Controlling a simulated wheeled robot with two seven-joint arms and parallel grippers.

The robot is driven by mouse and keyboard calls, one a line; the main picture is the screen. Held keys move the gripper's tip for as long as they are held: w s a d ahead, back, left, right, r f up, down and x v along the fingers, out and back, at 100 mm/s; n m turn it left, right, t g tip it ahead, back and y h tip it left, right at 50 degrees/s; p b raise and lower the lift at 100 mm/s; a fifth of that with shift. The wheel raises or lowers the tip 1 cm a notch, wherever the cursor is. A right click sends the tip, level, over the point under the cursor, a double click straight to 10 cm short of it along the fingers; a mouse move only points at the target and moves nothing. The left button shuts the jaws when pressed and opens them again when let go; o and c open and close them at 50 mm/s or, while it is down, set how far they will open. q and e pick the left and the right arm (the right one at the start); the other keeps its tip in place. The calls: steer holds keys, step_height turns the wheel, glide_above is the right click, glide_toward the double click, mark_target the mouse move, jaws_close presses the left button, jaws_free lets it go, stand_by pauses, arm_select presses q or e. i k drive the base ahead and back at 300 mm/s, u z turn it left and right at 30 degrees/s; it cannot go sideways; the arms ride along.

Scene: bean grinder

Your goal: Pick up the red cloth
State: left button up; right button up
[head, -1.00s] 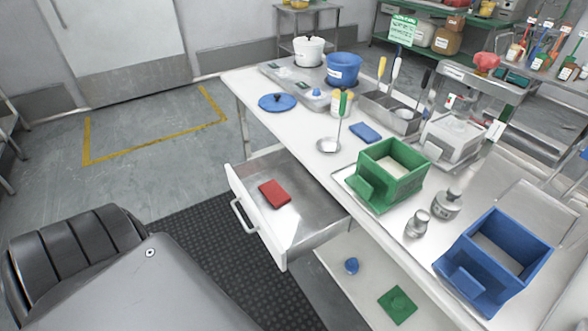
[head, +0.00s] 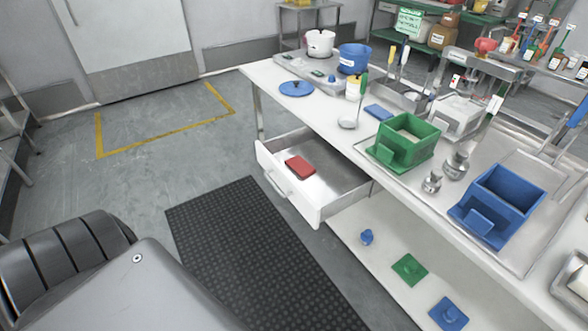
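The red cloth (head: 300,166) is a small folded red block. It lies flat in the open metal drawer (head: 333,180) under the white worktable, near the drawer's front. Nothing covers it. Neither of my grippers is visible in the head view. Only a dark and grey part of my own body shows at the lower left.
The worktable (head: 320,112) holds a green box (head: 405,142), a blue box (head: 497,202), metal weights, a blue cloth (head: 378,112) and a ladle. A lower shelf (head: 385,262) carries small blue and green items. A black mat (head: 260,250) covers open floor before the drawer.

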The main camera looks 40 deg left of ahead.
mark_target(296, 164)
steer(key=u, duration=1.05)
